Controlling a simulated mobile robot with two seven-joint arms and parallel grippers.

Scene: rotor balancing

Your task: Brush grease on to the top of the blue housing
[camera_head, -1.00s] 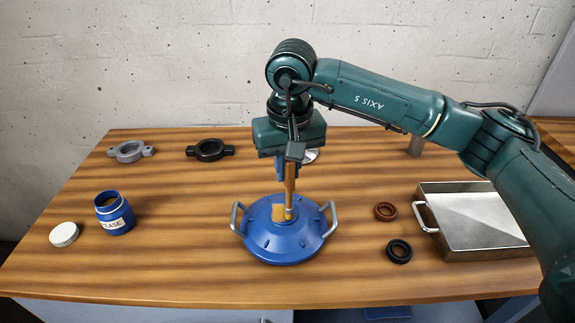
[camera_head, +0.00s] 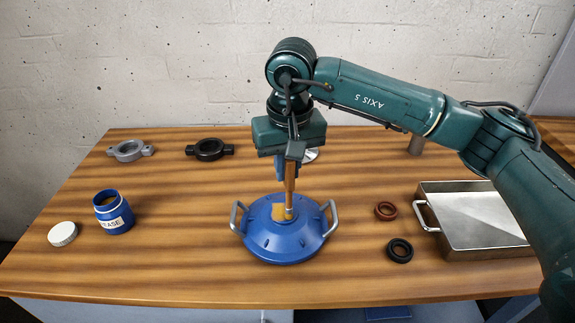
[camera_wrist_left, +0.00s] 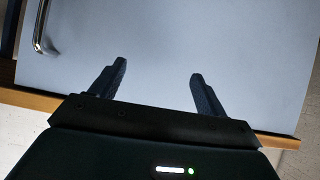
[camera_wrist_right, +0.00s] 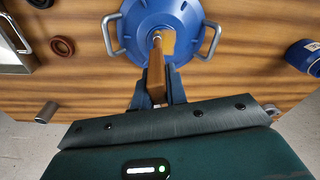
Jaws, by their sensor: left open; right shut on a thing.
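The blue housing (camera_head: 285,243) is a round domed part with two grey side handles, in the middle of the table. A tan grease patch (camera_head: 279,211) lies on its top. My right gripper (camera_head: 289,165) is shut on a brush (camera_head: 290,187) with a wooden handle, held upright with its tip down at the top of the housing. The right wrist view shows the brush (camera_wrist_right: 156,72) between the fingers and the housing (camera_wrist_right: 140,18) beyond. My left gripper (camera_wrist_left: 157,82) is open and empty, facing a pale panel. The blue grease jar (camera_head: 113,212) stands open at the left.
A white lid (camera_head: 62,234) lies left of the jar. A grey clamp ring (camera_head: 130,151) and a black one (camera_head: 210,150) lie at the back left. A red ring (camera_head: 385,211) and a black ring (camera_head: 399,250) lie right of the housing, beside a metal tray (camera_head: 428,246).

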